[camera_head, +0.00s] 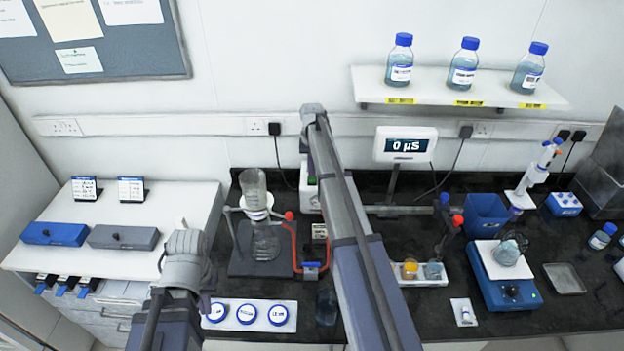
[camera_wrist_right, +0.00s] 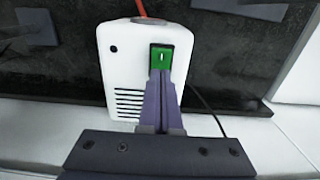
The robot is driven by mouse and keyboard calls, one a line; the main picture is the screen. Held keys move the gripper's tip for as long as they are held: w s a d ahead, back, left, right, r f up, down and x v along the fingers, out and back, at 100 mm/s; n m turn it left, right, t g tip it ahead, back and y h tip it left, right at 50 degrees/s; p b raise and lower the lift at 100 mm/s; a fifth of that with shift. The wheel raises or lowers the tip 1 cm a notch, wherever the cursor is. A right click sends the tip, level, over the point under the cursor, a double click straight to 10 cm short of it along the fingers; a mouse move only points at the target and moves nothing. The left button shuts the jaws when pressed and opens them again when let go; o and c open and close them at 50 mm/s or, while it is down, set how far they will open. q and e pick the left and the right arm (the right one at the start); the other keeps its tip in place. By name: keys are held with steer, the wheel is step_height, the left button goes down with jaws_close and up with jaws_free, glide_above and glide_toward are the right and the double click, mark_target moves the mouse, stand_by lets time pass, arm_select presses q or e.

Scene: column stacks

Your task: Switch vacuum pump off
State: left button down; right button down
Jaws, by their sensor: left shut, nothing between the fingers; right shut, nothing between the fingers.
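The vacuum pump is a white box, seen from close by in the right wrist view (camera_wrist_right: 122,70), with vent slots and a red tube at its top edge. Its rocker switch (camera_wrist_right: 161,58) shows green, with a white mark, in a black frame. My right gripper (camera_wrist_right: 160,74) is shut and empty, its fingertips at the lower part of the switch; whether they touch it I cannot tell. In the head view my right arm covers most of the pump (camera_head: 308,196), and the right gripper is hidden.
A glass filter flask (camera_head: 265,241) on a stand is left of the pump, with red tubing. A display reading 0 µS (camera_head: 405,145) stands to the right. A tray of blue-lidded dishes (camera_head: 247,314) lies in front. A blue stirrer (camera_head: 505,290) is further right.

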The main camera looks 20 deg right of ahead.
step_height(320, 180, up, 7)
steer(key=p, duration=0.6)
steer(key=shift+f, duration=0.1)
stand_by(0.5)
